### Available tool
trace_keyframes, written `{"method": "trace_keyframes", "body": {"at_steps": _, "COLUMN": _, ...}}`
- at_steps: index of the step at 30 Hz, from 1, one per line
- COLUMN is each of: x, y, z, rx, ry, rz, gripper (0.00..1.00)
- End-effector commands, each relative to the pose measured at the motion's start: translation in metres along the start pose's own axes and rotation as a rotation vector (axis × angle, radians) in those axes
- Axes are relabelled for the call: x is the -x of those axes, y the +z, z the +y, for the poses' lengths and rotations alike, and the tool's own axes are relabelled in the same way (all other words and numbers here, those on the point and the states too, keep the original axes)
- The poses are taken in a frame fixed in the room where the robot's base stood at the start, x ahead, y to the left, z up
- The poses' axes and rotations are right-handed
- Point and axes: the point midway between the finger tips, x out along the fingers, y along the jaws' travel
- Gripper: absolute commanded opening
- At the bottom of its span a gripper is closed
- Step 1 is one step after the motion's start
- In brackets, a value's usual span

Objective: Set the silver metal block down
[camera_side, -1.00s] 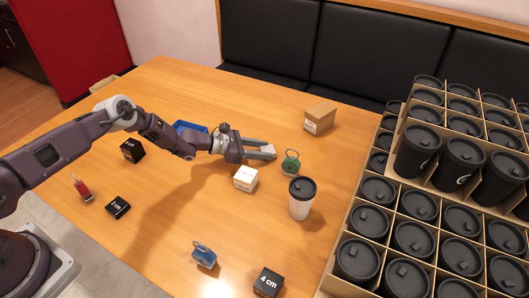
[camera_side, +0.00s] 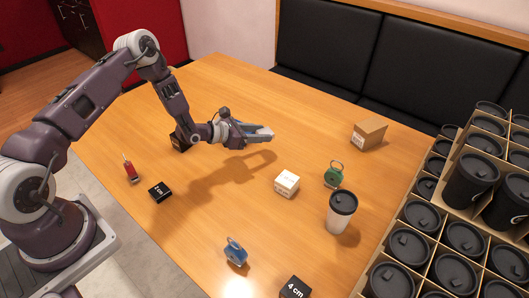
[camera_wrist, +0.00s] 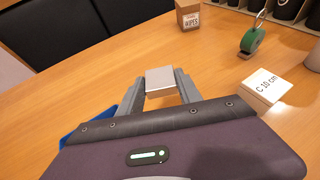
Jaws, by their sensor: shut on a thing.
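My gripper (camera_side: 264,134) is shut on the silver metal block (camera_wrist: 162,78). In the wrist view the block sits between the two fingertips, its pale flat top facing the camera. The gripper holds it above the table (camera_side: 215,215), and the arm's shadow falls on the wood below. In the side view the block is hard to tell from the grey fingers.
Right of the gripper are a white labelled block (camera_side: 287,183), a green tagged item (camera_side: 333,176), a lidded cup (camera_side: 341,212) and a cardboard box (camera_side: 369,133). A blue object (camera_wrist: 76,136) lies beside the gripper.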

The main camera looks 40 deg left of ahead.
Motion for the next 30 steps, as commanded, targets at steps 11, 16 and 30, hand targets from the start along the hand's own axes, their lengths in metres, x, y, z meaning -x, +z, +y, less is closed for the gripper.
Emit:
{"method": "trace_keyframes", "body": {"at_steps": 11, "x": -0.028, "y": -0.065, "z": 0.000, "rx": 0.000, "ry": -0.001, "rz": -0.001, "gripper": 0.00}}
{"method": "trace_keyframes", "body": {"at_steps": 16, "x": -0.029, "y": -0.068, "z": 0.000, "rx": -0.001, "ry": -0.002, "rz": -0.002, "gripper": 0.00}}
{"method": "trace_keyframes", "body": {"at_steps": 30, "x": -0.030, "y": -0.070, "z": -0.001, "rx": 0.000, "ry": -0.003, "rz": -0.001, "gripper": 0.63}}
